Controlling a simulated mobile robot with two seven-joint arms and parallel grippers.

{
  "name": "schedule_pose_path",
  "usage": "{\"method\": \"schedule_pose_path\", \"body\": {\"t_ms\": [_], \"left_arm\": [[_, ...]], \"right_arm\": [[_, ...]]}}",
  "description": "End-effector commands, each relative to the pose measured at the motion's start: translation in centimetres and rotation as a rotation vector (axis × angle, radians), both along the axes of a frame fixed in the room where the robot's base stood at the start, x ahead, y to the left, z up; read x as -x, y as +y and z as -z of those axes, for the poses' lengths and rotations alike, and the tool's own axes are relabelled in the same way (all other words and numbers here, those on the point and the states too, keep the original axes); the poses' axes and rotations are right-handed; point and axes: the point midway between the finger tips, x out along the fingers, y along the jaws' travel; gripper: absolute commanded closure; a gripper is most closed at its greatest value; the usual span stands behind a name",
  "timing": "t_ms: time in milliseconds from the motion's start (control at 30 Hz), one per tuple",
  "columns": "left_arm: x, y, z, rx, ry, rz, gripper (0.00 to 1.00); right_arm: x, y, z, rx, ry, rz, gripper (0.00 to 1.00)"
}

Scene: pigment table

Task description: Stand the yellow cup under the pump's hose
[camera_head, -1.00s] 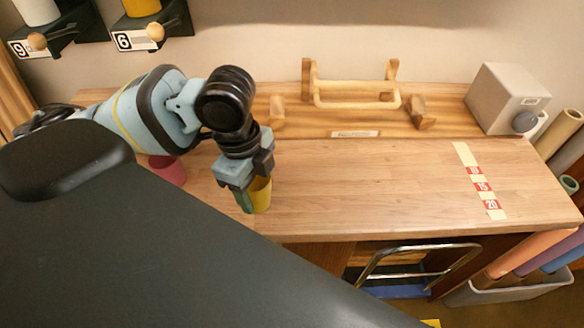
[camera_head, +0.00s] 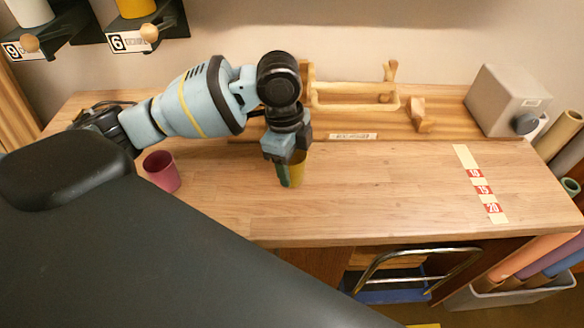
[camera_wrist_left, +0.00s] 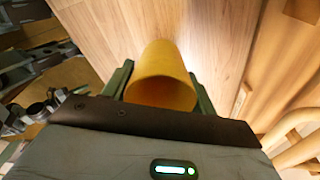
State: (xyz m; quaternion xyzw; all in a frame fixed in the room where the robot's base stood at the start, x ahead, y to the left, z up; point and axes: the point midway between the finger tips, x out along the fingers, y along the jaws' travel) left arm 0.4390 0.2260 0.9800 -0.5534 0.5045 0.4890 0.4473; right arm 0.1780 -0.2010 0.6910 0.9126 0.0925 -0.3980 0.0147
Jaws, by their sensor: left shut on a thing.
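The yellow cup (camera_head: 299,171) is held in my left gripper (camera_head: 290,172) over the middle-left of the wooden table. The cup is upright or nearly so, and I cannot tell whether its base touches the table. In the left wrist view the yellow cup (camera_wrist_left: 162,80) sits between the two green fingers of my left gripper (camera_wrist_left: 160,88), which is shut on it. I cannot make out a pump's hose in these views. My right gripper is not in view.
A pink cup (camera_head: 162,171) stands on the table (camera_head: 380,200) at left. A wooden rack (camera_head: 350,92) is at the back, and a grey box with a dark knob (camera_head: 507,99) at the back right. Dark dispensers labelled 9 and 6 (camera_head: 148,30) hang upper left. The right half of the table is mostly clear.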

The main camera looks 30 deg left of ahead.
Motion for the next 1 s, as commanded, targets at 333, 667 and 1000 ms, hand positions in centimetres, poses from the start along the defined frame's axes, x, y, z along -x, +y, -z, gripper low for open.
{"method": "schedule_pose_path", "body": {"t_ms": [333, 667, 1000], "left_arm": [[0.0, 0.1, 2.3, -0.001, -0.001, -0.001, 0.65], [0.0, 0.1, 2.6, -0.001, -0.001, -0.001, 0.28], [0.0, 0.1, 2.5, -0.001, -0.001, -0.001, 0.21]], "right_arm": [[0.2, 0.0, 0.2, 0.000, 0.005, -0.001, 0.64], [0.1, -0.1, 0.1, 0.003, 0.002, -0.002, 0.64], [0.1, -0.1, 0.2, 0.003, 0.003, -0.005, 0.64]]}}
